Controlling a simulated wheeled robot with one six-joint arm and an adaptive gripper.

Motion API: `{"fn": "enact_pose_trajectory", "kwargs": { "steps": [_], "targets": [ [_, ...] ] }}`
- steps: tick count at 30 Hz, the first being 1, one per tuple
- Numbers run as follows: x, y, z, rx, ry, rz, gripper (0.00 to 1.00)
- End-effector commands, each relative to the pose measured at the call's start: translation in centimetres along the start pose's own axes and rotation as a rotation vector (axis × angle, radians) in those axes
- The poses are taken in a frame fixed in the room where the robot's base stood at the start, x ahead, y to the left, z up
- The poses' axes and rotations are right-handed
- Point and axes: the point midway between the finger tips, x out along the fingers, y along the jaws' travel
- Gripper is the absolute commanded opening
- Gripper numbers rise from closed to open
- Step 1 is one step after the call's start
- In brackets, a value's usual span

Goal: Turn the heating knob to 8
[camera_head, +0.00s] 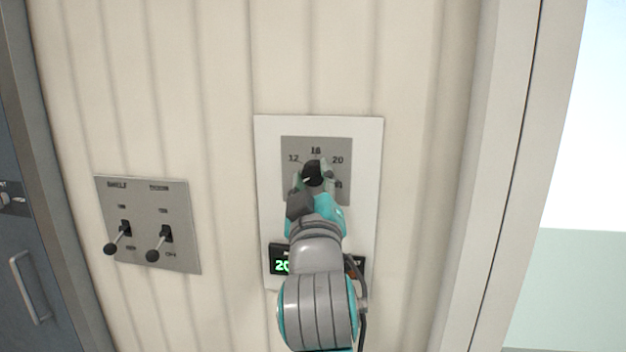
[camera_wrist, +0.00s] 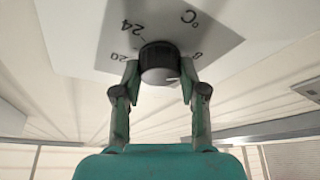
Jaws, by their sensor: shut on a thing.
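The heating knob (camera_head: 313,171) is a round black knob on a grey dial plate (camera_head: 342,146) fixed to a white panel. In the head view 12, 16 and 20 show around it; the 8 is hidden behind my arm and fingers. In the wrist view the knob (camera_wrist: 159,58) sits between my two fingers, with 20 and 24 on its left and an 8 on its right. A small pale mark shows on the knob, but its exact reading is unclear. My gripper (camera_head: 313,178) is shut on the knob, with a finger on either side (camera_wrist: 160,77).
A green-lit display (camera_head: 281,265) below the dial is partly covered by my arm; its visible digits look like 20. A grey plate (camera_head: 180,197) with two black-knobbed levers is on the wall to the left. A blue-grey door is at far left, a bright opening at right.

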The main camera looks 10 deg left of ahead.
Motion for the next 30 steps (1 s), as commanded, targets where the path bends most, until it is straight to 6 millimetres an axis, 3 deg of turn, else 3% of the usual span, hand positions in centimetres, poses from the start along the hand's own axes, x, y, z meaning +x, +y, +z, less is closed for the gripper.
{"fn": "enact_pose_trajectory", "kwargs": {
  "steps": [2, 3, 5, 6, 14, 19, 30],
  "targets": [
    [0.0, 0.0, 0.0, -0.001, 0.000, 0.000, 0.07],
    [0.0, 0.0, 0.0, 0.000, 0.000, 0.000, 0.49],
    [0.0, 0.0, 0.0, 0.000, 0.000, 0.000, 0.64],
    [0.0, 0.0, 0.0, 0.000, 0.000, 0.000, 0.67],
    [0.0, 0.0, 0.0, 0.000, 0.000, 0.000, 0.67],
    [-1.1, -0.1, 0.0, 0.001, 0.000, 0.000, 0.67],
    [-8.0, -0.1, 0.1, 0.000, 0.000, -0.001, 0.67]
  ]
}}
